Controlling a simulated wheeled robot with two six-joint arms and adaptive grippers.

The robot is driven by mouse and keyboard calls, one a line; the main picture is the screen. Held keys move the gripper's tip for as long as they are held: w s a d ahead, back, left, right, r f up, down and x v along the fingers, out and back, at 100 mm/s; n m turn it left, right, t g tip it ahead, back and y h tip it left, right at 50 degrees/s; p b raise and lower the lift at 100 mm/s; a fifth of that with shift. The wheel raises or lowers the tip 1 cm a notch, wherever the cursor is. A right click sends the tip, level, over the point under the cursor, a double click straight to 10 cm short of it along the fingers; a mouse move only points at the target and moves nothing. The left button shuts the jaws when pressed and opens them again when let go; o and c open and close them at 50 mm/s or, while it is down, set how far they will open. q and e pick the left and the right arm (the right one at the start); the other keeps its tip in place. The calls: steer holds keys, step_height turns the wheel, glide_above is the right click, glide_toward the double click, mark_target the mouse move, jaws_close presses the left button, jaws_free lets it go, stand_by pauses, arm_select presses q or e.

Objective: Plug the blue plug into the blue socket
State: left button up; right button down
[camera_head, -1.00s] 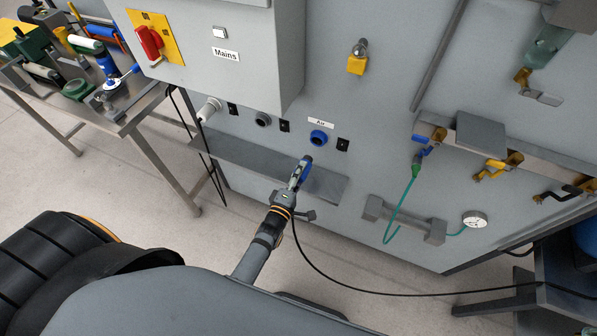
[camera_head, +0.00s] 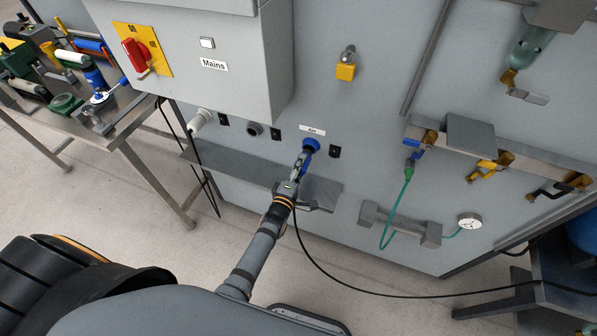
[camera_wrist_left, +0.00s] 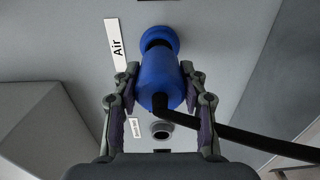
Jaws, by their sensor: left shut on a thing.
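The blue socket (camera_head: 311,145) is on the grey panel under the "Air" label; it also shows in the left wrist view (camera_wrist_left: 158,36). My left gripper (camera_head: 301,164) is shut on the blue plug (camera_wrist_left: 160,80), with one finger on each side. The plug's front end is at the socket's mouth, roughly in line with it. A dark part shows between the plug body and the socket ring; I cannot tell how deep the plug sits. A black cable (camera_wrist_left: 240,136) leaves the plug's back end. My right gripper is not in view.
A grey shelf (camera_head: 235,167) runs below the sockets. The mains box (camera_head: 195,60) juts out at upper left. A white plug (camera_head: 200,119) sits further left. The black cable (camera_head: 390,292) trails right above the floor. Valves and a green hose (camera_head: 397,208) are at right.

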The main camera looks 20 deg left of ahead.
arm_select(q)
steer(key=shift+s+r+p, duration=0.1)
steer(key=shift+r+p, duration=0.05)
steer(key=shift+p, duration=0.15)
stand_by(0.7)
steer(key=shift+w+d+b, duration=0.1)
steer(key=shift+w+b, duration=0.4)
steer(key=shift+w, duration=1.2)
stand_by(0.5)
steer(key=o, duration=1.6)
steer(key=shift+s+p, duration=0.35)
steer(key=shift+s, duration=0.05)
steer(key=shift+s+p, duration=1.15)
steer(key=shift+s, duration=0.7)
